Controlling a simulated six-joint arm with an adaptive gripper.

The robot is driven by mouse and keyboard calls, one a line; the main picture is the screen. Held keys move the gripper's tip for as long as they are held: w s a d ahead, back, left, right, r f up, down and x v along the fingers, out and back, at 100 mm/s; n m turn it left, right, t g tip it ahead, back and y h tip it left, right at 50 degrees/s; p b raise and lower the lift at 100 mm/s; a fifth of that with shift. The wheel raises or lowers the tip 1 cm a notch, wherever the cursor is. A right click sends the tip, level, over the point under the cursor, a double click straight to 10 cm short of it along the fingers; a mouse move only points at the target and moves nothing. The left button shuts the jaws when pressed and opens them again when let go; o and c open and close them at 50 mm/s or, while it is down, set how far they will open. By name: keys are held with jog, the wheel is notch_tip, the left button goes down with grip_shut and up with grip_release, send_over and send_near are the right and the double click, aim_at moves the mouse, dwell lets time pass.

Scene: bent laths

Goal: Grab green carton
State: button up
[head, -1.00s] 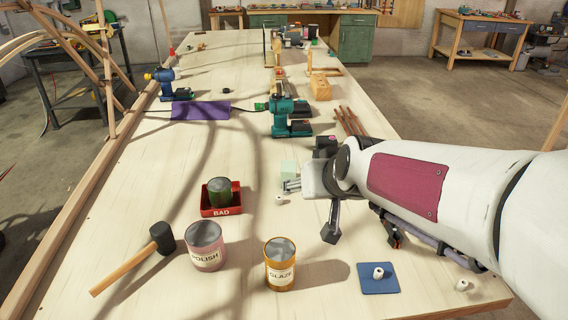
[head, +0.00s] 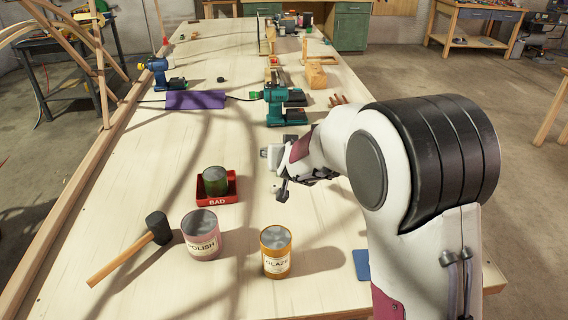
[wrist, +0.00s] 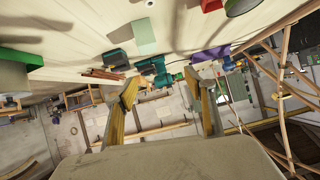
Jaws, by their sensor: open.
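The green carton (wrist: 143,33) is a pale mint block on the pale wooden table, at the upper middle of the wrist view. In the head view, my gripper (head: 268,154) is over the carton's place and largely hides it. In the wrist view, my gripper (wrist: 168,82) has two wide-apart fingers with nothing between them. The carton lies beyond the fingertips, apart from them.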

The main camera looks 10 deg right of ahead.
jog(key=w+f, duration=0.2)
jog(key=f, duration=0.1)
jog(key=w+f+t+h, duration=0.1)
jog(key=w+f, duration=0.2)
jog(key=w+f+h, duration=0.1)
jog(key=w+f, duration=0.1)
jog(key=f, duration=0.2)
jog(key=shift+w+d+m, duration=0.15)
jog(key=shift+m, duration=0.25)
jog(key=shift+w+d+f+h, duration=0.1)
jog(key=shift+w+f+h, duration=0.15)
jog(key=shift+f+h, duration=0.25)
jog(key=shift+w+f, duration=0.1)
jog(key=shift+x, duration=1.2)
jog(key=shift+w, duration=0.1)
jog(key=shift+x, duration=2.55)
jog(key=shift+d+f, duration=0.1)
jog(key=shift+d, duration=0.1)
